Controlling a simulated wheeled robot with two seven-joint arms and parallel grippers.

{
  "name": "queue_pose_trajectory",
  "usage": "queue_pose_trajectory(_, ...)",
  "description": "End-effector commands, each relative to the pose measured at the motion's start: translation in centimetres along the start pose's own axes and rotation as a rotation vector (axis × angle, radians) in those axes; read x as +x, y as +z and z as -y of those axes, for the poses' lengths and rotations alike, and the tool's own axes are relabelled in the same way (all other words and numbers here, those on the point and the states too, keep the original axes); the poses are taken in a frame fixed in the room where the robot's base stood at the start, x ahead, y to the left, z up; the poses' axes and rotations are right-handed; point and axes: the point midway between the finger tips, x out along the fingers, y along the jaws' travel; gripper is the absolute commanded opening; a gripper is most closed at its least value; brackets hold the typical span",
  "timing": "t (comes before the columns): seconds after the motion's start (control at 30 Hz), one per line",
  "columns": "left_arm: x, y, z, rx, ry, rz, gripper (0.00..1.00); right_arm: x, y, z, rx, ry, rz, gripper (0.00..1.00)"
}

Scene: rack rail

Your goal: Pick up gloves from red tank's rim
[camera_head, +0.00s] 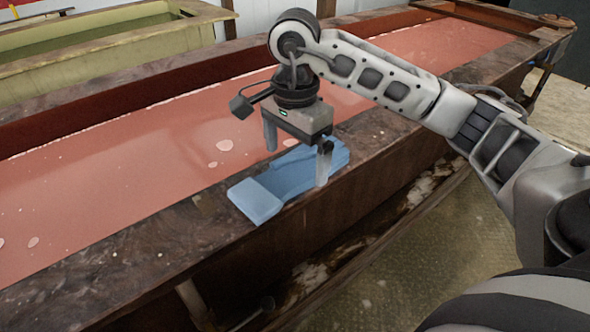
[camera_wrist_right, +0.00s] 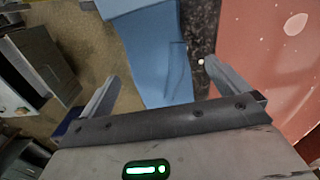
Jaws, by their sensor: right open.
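The blue gloves (camera_head: 292,174) lie on the near rim of the red tank (camera_head: 130,246), with one end slightly over the outer edge. My right gripper (camera_head: 297,160) is above the gloves, pointing down, with one finger on each side of them. It is open. In the right wrist view the gloves (camera_wrist_right: 155,55) show between the two spread fingers of the right gripper (camera_wrist_right: 158,85). Whether the fingertips touch the gloves or the rim cannot be told. My left gripper is not in view.
Red liquid (camera_head: 150,150) with pale floating spots fills the tank behind the gloves. A yellowish tank (camera_head: 110,50) stands at the back left. The rim left of the gloves is clear. The floor (camera_head: 430,260) lies well below the near side.

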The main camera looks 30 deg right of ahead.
Motion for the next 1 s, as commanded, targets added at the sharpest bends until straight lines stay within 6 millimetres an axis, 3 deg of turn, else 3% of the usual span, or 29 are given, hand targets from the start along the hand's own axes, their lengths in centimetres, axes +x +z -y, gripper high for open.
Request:
queue_pose_trajectory(0.13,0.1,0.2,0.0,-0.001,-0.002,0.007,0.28,1.8,0.0,0.0,-0.001,0.001,0.0,1.0)
queue_pose_trajectory(0.4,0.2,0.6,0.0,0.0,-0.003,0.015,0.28,2.2,0.0,0.0,0.0,-0.001,-0.001,1.0)
queue_pose_trajectory(0.43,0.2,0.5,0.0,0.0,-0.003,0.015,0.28,2.2,0.0,0.0,0.0,-0.001,-0.001,0.97)
queue_pose_trajectory(0.6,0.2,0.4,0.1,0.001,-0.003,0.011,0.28,2.2,0.0,0.0,0.0,-0.001,-0.001,0.5)
queue_pose_trajectory(1.0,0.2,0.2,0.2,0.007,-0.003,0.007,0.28,1.6,0.0,0.1,0.0,-0.004,0.0,0.5)
